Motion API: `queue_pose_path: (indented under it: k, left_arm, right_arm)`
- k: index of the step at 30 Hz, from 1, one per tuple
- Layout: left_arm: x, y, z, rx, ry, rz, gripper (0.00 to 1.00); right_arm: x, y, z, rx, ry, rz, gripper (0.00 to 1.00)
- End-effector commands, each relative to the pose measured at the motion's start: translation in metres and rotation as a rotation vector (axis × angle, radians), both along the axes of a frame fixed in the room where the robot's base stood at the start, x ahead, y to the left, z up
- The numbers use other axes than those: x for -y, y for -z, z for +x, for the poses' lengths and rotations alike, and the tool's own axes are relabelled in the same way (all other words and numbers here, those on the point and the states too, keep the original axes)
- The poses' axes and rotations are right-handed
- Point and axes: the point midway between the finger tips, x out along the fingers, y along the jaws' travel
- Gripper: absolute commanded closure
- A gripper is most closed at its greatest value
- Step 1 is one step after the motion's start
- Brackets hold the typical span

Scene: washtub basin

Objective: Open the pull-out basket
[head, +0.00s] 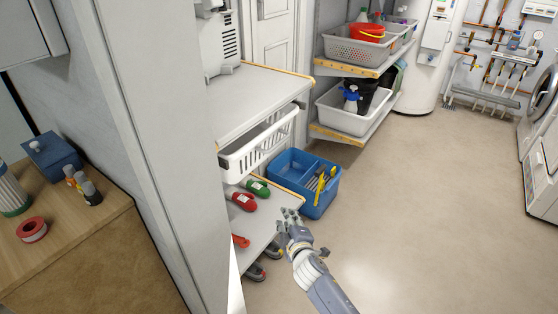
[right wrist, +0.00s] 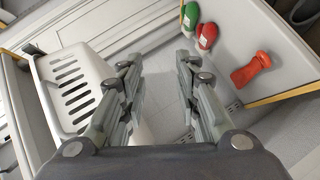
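The white slotted pull-out basket (head: 262,148) sits under the grey top board of the shelf unit in the head view. Its slotted wall and rim face the open floor; I cannot tell how far it is drawn out. In the right wrist view the basket (right wrist: 72,92) is at the left, beside the fingers. My right gripper (head: 290,220) is in front of the unit, lower than the basket and apart from it. In the right wrist view its fingers (right wrist: 156,68) are spread with nothing between them. My left gripper is not in view.
A blue tote (head: 318,198) with yellow-handled tools stands on the floor beside the unit. A grey wall panel (head: 150,120) rises at the left. The floor to the right is clear.

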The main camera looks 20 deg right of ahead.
Motion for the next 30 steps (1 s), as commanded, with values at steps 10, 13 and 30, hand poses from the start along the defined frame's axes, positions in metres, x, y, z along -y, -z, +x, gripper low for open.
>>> queue_pose_path:
  k: [10,13,30]
  left_arm:
    - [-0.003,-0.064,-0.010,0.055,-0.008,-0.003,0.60]
    - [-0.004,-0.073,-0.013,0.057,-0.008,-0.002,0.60]
    - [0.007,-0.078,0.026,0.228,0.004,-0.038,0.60]
  right_arm:
    - [0.005,-0.150,0.043,0.370,0.018,-0.272,0.70]
    - [0.006,-0.167,0.044,0.405,0.026,-0.300,0.70]
    - [0.016,-0.183,0.122,0.415,0.029,-0.309,0.70]
